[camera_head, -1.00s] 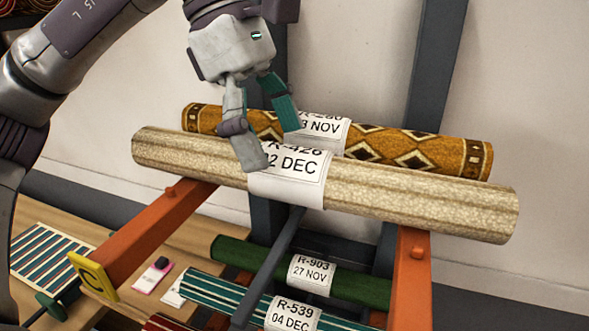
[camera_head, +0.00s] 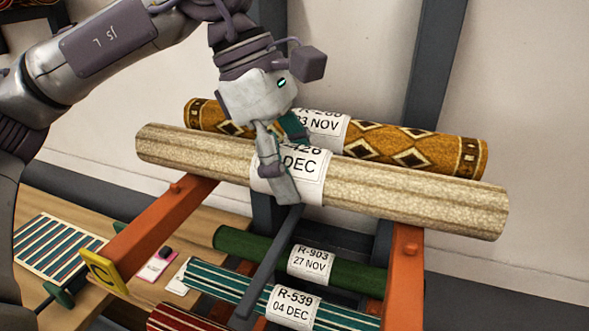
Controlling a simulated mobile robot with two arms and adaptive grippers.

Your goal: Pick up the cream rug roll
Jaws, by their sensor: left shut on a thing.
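The cream rug roll (camera_head: 410,195) lies across the two orange rack arms, with a white paper band (camera_head: 308,187) reading "DEC" around its middle. My left gripper (camera_head: 288,165) is shut on the roll at the left part of this band. One finger shows on the near side; the other is partly hidden behind the roll's top edge. The roll looks still level with the rack arms; I cannot tell if there is a gap beneath it. My right gripper is not in view.
A brown diamond-patterned roll (camera_head: 408,150) lies close behind the cream one. Below are a green roll (camera_head: 347,274), a teal striped roll (camera_head: 225,287) and a red roll (camera_head: 178,320). The orange arms (camera_head: 165,225) have end pegs. A wooden table (camera_head: 45,195) stands at left.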

